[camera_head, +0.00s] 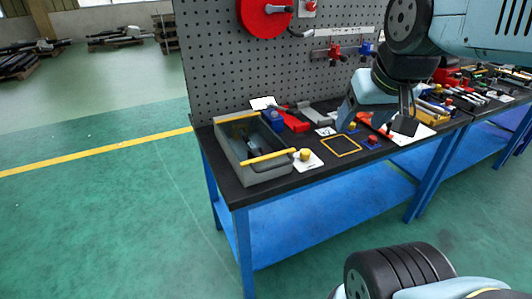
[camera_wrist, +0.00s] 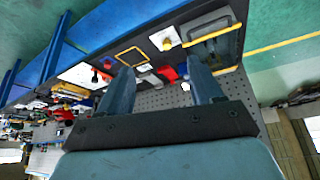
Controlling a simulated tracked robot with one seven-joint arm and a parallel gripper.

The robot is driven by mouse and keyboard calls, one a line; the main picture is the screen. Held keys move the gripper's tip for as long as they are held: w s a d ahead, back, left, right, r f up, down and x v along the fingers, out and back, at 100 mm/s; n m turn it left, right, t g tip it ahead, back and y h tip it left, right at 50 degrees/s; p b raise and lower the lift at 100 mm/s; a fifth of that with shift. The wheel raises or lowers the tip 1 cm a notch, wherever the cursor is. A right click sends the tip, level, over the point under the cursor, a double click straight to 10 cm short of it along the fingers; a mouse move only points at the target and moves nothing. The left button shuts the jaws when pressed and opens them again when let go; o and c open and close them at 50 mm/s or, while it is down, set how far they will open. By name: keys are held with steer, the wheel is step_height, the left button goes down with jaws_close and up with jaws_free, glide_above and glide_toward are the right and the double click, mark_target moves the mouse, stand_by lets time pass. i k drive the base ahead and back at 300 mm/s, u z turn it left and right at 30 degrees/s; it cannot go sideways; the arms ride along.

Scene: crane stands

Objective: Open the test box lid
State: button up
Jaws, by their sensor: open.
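A grey box (camera_head: 252,158), which I take as the test box, sits at the left end of the black bench top. A yellow bar (camera_head: 267,157) runs along its near top edge. The box also shows at the upper right of the wrist view (camera_wrist: 213,26). My gripper (camera_head: 377,118) is above the bench, well to the right of the box and apart from it. In the wrist view its two fingers (camera_wrist: 160,66) are spread, with nothing held between them.
A yellow knob on a white plate (camera_head: 305,157) stands close right of the box. A yellow square outline (camera_head: 341,146), a blue-and-red piece (camera_head: 372,141) and red and grey parts lie on the bench. A perforated panel (camera_head: 225,60) rises behind. Floor left of the bench is clear.

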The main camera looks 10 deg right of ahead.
mark_target(251, 164)
steer(key=u, duration=0.4)
steer(key=k, duration=1.35)
steer(key=z, duration=0.4)
steer(key=i, duration=1)
steer(key=u, duration=0.05)
